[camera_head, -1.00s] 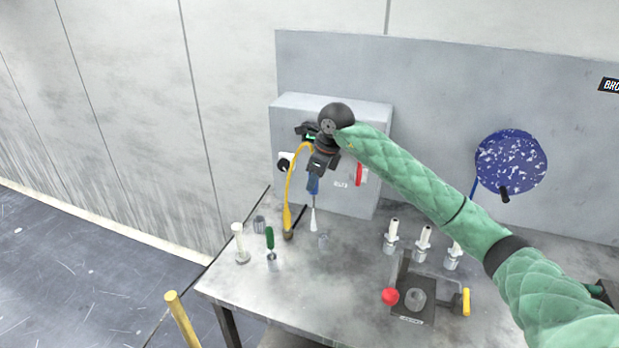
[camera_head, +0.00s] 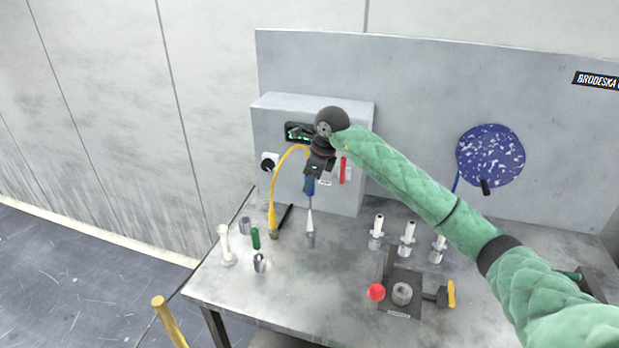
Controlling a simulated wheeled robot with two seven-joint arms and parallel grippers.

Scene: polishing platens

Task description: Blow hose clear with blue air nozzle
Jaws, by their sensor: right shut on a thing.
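My right gripper (camera_head: 314,172) comes in on the green-sleeved arm from the right and is shut on the blue air nozzle (camera_head: 309,187). A yellow hose (camera_head: 277,178) arches from beside the gripper down to a brass-coloured end on the table, left of the nozzle. Its upper end is hidden near the gripper. My left gripper is out of view.
A grey control box (camera_head: 262,125) with a black knob and a red lever stands behind the gripper. Left on the table (camera_head: 330,285) are a white post (camera_head: 225,243), a green piece (camera_head: 255,238) and metal cups. White-topped fittings (camera_head: 407,238) and a red-knobbed fixture (camera_head: 376,292) stand right.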

